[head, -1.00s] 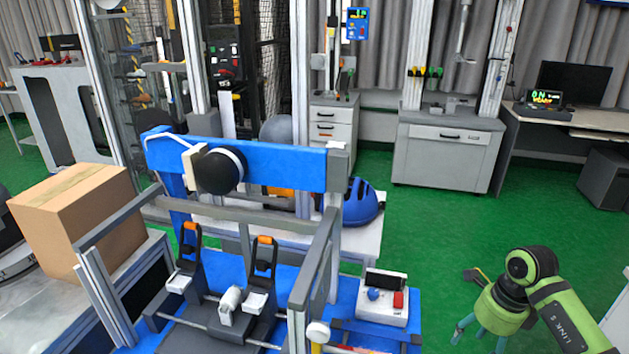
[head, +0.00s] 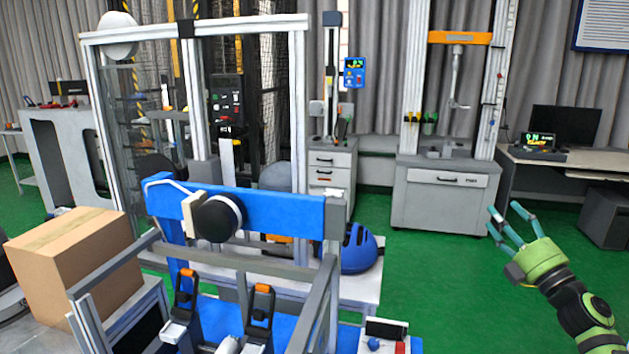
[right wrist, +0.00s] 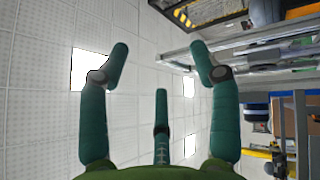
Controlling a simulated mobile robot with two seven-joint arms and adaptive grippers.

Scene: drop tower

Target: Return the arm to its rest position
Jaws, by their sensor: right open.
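My right arm comes in from the lower right of the head view, green with dark joints. Its right gripper (head: 508,222) has teal fingers that point up and to the left, spread apart with nothing between them. It is over the green floor, apart from the blue rig. In the right wrist view the fingers of the right gripper (right wrist: 160,65) are also spread and empty, against a white tiled ceiling. My left gripper does not show.
A blue rig (head: 280,208) with a black disc stands in front, a cardboard box (head: 75,265) to its left. A blue helmet (head: 360,248) sits on a white table (head: 367,284). A grey cabinet (head: 440,208) stands behind. Green floor (head: 440,270) is clear between rig and gripper.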

